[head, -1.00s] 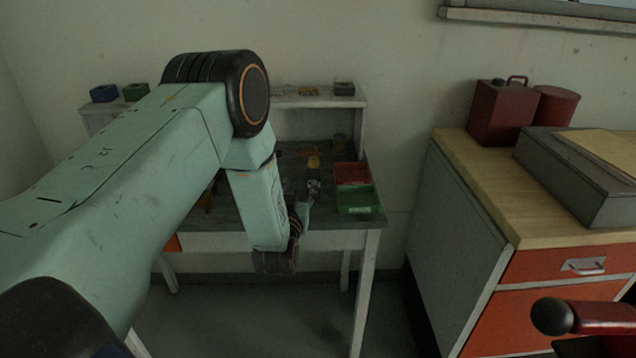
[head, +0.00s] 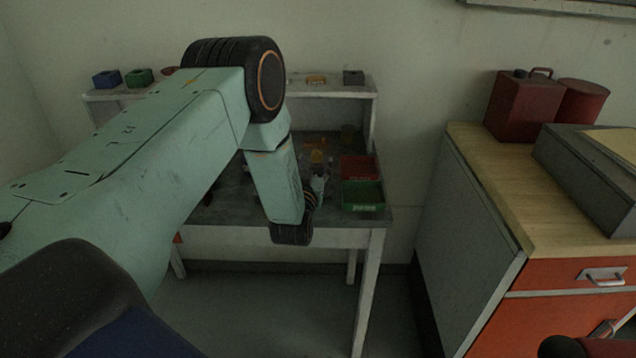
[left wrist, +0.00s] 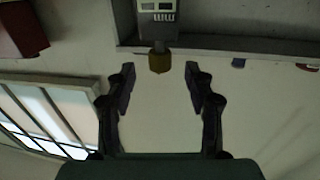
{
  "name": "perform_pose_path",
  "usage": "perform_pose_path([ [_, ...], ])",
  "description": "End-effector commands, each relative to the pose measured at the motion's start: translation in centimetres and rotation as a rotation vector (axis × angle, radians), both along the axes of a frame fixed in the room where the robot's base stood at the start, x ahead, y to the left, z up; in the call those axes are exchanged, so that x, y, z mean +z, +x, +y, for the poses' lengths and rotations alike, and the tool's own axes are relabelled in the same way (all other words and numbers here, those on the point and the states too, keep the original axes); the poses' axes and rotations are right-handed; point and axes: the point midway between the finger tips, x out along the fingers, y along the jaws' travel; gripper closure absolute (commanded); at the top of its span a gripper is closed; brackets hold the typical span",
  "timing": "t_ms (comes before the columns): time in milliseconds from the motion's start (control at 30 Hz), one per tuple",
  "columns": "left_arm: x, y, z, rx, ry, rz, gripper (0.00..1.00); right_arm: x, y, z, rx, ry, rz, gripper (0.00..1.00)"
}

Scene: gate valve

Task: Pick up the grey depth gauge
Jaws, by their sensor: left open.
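My left gripper (left wrist: 160,82) is open in the left wrist view, with its two dark fingers well apart and nothing between them. A grey block with pale markings (left wrist: 158,8), perhaps the grey depth gauge, is at the top of that view, with a brownish-yellow cylindrical end (left wrist: 159,62) near the gap between the fingertips. I see no contact. In the head view my left gripper (head: 319,178) is small, over the workbench, close to a yellow part (head: 317,157). The gauge cannot be made out clearly there. My right gripper is not seen.
The workbench (head: 235,207) carries a red bin (head: 358,167) and a green bin (head: 362,196) right of the gripper. Small boxes stand on its raised shelf (head: 300,92). A wooden-topped cabinet (head: 480,170) with red cans stands right. The floor between is clear.

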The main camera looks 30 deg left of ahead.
Motion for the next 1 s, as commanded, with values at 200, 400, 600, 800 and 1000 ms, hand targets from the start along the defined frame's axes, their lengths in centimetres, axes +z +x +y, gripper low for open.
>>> perform_pose_path([
  [200,-0.1,2.7,1.1,0.0,0.002,-0.004,0.47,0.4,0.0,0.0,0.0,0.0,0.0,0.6],
  [400,-0.2,4.2,1.6,-0.001,0.001,-0.002,0.47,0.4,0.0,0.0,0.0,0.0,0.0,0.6],
  [600,-0.2,4.4,1.6,-0.001,0.0,-0.001,0.47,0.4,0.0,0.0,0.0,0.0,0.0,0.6],
  [800,-0.2,4.4,1.6,-0.001,0.0,-0.001,0.58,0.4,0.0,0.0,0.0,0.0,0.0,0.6],
  [1000,-0.2,4.3,1.7,-0.001,0.0,-0.001,0.75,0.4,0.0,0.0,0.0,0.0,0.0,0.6],
])
